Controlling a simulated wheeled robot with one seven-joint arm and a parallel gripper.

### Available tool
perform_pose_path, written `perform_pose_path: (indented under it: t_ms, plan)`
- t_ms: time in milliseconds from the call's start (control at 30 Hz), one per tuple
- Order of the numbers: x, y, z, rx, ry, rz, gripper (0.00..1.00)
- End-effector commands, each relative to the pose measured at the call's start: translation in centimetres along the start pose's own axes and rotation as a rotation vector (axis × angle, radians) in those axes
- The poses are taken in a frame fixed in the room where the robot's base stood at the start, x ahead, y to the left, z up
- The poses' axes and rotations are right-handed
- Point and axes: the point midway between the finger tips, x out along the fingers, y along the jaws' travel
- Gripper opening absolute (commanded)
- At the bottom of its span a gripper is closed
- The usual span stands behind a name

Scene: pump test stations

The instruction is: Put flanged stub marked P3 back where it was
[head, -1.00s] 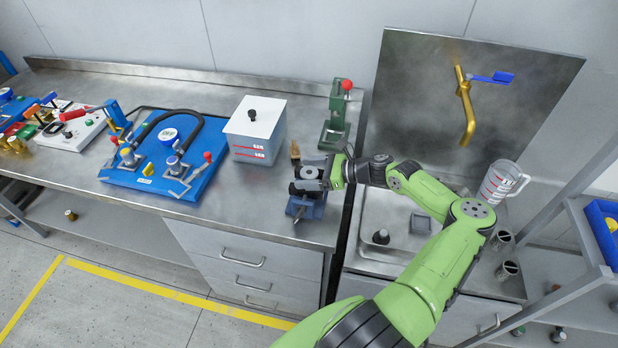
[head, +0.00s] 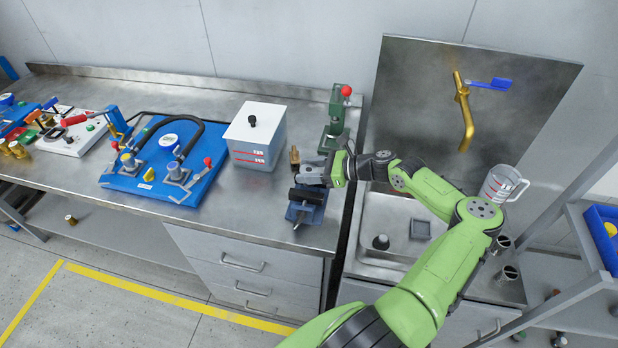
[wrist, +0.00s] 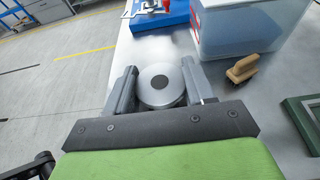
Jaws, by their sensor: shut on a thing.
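My gripper (head: 325,172) is shut on a grey round flanged stub (wrist: 160,84), whose round face with a dark centre sits between the two fingers in the wrist view. The stub also shows as a small grey shape (head: 309,174) in the head view, partly hidden by my gripper. No P3 mark can be read. A blue vise (head: 304,212) with dark jaws stands at the bench's front right edge. The stub is just behind the vise jaws in the picture; its height above the bench is hard to tell.
A wooden brush (head: 294,156) and a lidded clear tank (head: 254,140) stand left of my gripper. A green press (head: 336,120) stands behind it. A blue pump board (head: 150,185) lies further left. The sink (head: 385,215) is to the right.

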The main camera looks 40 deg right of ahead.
Motion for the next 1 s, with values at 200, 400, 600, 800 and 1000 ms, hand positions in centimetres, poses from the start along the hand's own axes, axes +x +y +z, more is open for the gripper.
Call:
perform_pose_path:
  t_ms: [200,400,600,800,1000]
  plan:
    - [-1.7,-0.1,5.2,-0.003,0.000,-0.003,0.13]
    - [-2.0,-0.1,6.5,0.000,-0.001,-0.002,0.13]
    - [-2.0,-0.1,6.5,0.000,-0.001,-0.002,0.13]
    - [-1.1,0.8,6.3,-0.005,0.001,0.015,0.13]
    - [3.2,5.5,6.0,-0.031,0.005,0.087,0.13]
